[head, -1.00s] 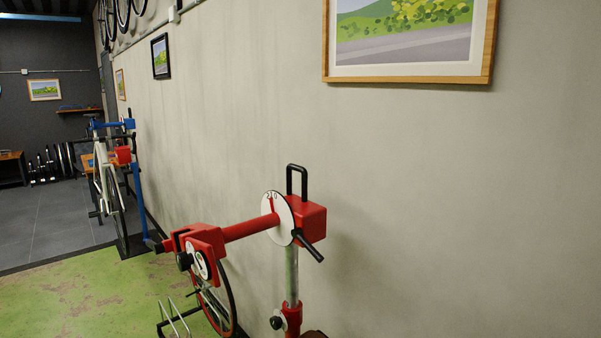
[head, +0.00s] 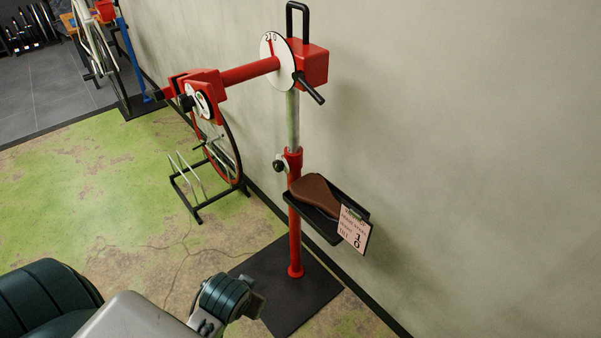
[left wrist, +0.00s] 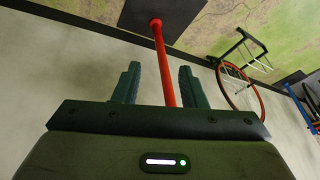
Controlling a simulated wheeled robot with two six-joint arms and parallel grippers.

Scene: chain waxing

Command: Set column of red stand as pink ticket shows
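The red stand has a red lower column (head: 295,245) on a black base plate (head: 320,300). A silver inner post (head: 293,120) rises from its red collar (head: 292,160), which has a black knob (head: 280,165). At the top are a red head box (head: 314,64), a white dial (head: 272,66) and a black lever (head: 310,90). The pink ticket (head: 352,232) hangs on the tray's front; its large figures look like 1 and 0, smaller print is unreadable. My left gripper (left wrist: 160,76) is open and empty; the red column (left wrist: 163,60) shows between its fingers, apparently beyond them. My right gripper is out of view.
A brown saddle (head: 314,193) lies on the stand's black tray (head: 316,224). A wheel (head: 238,165) and a wire floor rack (head: 186,186) stand left of the column. The wall is close behind. Green floor (head: 110,180) at the left is clear.

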